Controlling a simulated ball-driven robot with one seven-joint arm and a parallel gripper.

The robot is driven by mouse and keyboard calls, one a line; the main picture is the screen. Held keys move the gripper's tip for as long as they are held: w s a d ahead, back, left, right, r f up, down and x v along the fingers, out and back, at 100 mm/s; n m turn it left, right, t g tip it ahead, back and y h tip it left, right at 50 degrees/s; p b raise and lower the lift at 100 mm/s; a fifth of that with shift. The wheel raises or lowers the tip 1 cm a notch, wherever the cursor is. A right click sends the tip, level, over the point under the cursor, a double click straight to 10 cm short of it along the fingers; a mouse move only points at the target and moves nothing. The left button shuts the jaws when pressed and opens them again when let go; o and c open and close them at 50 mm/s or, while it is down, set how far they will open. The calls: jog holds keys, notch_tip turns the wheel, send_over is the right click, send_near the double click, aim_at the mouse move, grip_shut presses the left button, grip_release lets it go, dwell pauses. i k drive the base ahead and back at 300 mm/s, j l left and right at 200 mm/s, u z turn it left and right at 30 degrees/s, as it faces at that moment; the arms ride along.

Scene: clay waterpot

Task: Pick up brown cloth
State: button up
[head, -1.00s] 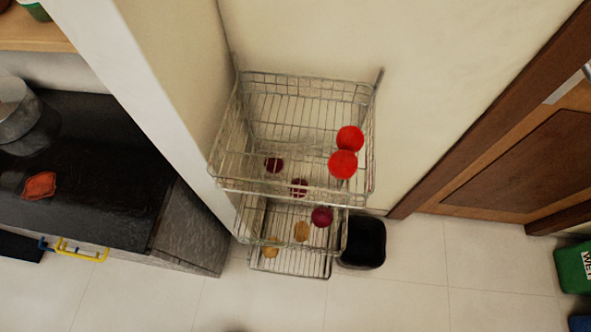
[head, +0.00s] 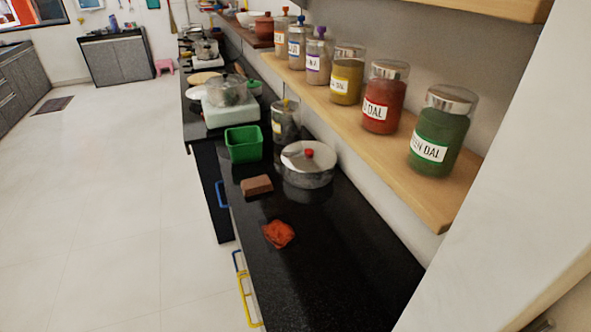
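A crumpled orange-red cloth (head: 279,234) lies on the near part of the black countertop (head: 300,270), close to its left edge. It is the only cloth-like thing I can make out on this near part; its colour is more rust red than plain brown. A brown block (head: 257,186) lies farther back on the same counter, near the left edge. My gripper is not in view, so its state does not show.
Behind the cloth stand a steel pot (head: 307,165) and a green bin (head: 244,144). A wooden shelf (head: 400,150) with labelled jars, including a green one (head: 437,135), overhangs the counter's right side. The tiled floor (head: 110,200) at left is clear.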

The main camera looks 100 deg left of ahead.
aim_at(262, 183)
jog(key=u, duration=2.8)
